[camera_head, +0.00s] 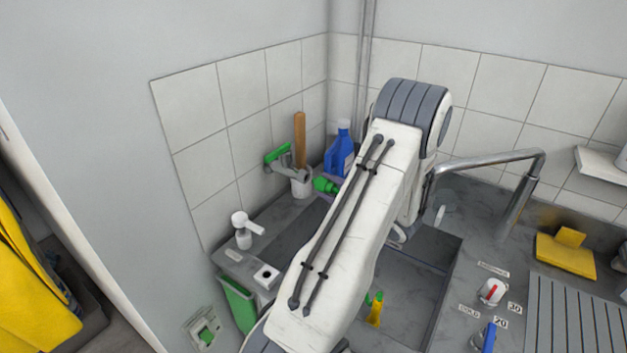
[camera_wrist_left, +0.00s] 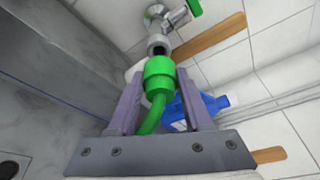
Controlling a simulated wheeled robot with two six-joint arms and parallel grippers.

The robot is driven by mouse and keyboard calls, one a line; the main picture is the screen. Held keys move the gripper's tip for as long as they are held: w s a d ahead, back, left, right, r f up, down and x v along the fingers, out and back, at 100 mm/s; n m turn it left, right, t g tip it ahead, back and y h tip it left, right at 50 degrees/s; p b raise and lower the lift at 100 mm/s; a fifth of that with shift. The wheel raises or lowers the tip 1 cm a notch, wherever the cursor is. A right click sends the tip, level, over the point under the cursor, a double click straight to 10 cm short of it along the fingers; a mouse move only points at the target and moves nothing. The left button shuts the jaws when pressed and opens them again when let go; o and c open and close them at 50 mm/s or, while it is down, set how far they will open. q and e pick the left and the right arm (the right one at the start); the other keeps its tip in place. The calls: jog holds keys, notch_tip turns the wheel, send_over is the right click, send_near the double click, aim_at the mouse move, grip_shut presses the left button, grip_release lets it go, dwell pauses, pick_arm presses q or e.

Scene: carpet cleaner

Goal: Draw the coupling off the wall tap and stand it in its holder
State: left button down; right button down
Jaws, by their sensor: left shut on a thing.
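The wall tap (camera_head: 291,172) has a green lever and a metal spout, and shows at the top of the left wrist view (camera_wrist_left: 158,42). My left gripper (camera_head: 327,187) is shut on the green coupling (camera_wrist_left: 159,70); its purple fingers flank the coupling in the left wrist view. A green hose bends down from the coupling. The coupling's end is close to the spout mouth; a dark opening shows there, and I cannot tell the exact gap. A pale block with a dark square hole (camera_head: 266,274), possibly the holder, stands at the basin's left edge. My right gripper is not in view.
A white cup (camera_head: 302,185) with a wooden-handled brush (camera_head: 300,140) and a blue bottle (camera_head: 341,150) stand in the corner behind the coupling. A white pump bottle (camera_head: 242,232) stands on the left ledge. A yellow bottle (camera_head: 374,309) is in the basin. My left arm crosses the middle.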

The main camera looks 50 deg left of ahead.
aim_at(318, 183)
pick_arm(q)
jog(key=shift+s+a+b, duration=0.3)
jog(key=shift+a+b, duration=0.1)
jog(key=shift+a, duration=0.55)
jog(key=shift+s+a+b, duration=0.3)
jog(key=shift+a+b, duration=0.05)
jog(key=shift+a, duration=0.55)
dwell(0.4)
jog(key=shift+c, duration=1.2)
grip_release()
jog(key=shift+a, duration=0.1)
jog(key=shift+w+d+r+b, duration=0.15)
jog(key=shift+w+d, duration=0.15)
jog(key=shift+d, duration=1.05)
jog(key=shift+w+d+f+b, duration=0.15)
jog(key=shift+w+d, duration=0.15)
jog(key=shift+d, duration=1.05)
jog(key=shift+w+d+r+b, duration=0.15)
jog(key=shift+w+d, duration=0.15)
jog(key=shift+d, duration=1.4)
